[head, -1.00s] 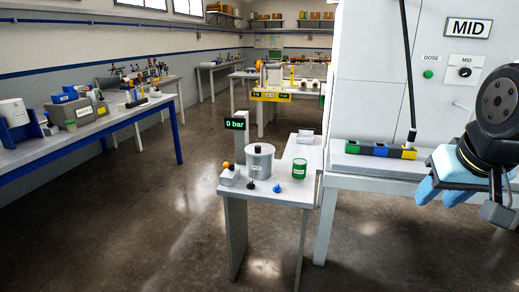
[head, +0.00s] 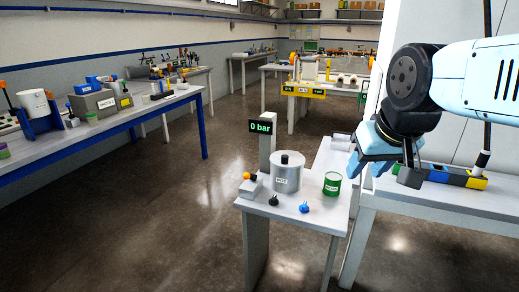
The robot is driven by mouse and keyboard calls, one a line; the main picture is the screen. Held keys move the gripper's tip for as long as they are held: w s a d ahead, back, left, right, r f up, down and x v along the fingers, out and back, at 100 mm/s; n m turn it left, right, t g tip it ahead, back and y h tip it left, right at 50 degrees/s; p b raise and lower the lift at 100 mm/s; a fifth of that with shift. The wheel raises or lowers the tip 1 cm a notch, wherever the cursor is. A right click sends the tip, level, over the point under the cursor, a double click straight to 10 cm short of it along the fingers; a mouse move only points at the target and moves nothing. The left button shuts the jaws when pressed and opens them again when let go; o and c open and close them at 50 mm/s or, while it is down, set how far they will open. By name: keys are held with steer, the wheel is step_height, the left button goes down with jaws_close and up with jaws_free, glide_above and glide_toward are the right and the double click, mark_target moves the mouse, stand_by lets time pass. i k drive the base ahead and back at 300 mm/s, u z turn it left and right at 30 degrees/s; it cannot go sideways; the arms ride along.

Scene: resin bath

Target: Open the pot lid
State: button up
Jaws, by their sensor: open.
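The pot (head: 286,178) is a grey metal cylinder with a label. It stands upright on a small white table (head: 329,217) in the middle of the head view. Its flat lid (head: 287,163) is on top, with a dark knob (head: 285,157) in the centre. My gripper (head: 366,160) is to the right of the pot and apart from it, above the right-hand bench. Its light-blue fingers are open and hold nothing that I can see.
A post with a "0 bar" display (head: 262,127) stands behind the pot. A green cup (head: 332,184) is right of it, with a blue knob (head: 304,207) and a black knob (head: 273,199) in front. A grey box with an orange button (head: 250,187) is at left.

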mark_target(287, 160)
steer(key=z, duration=0.1)
steer(key=i, duration=1)
steer(key=z, duration=0.5)
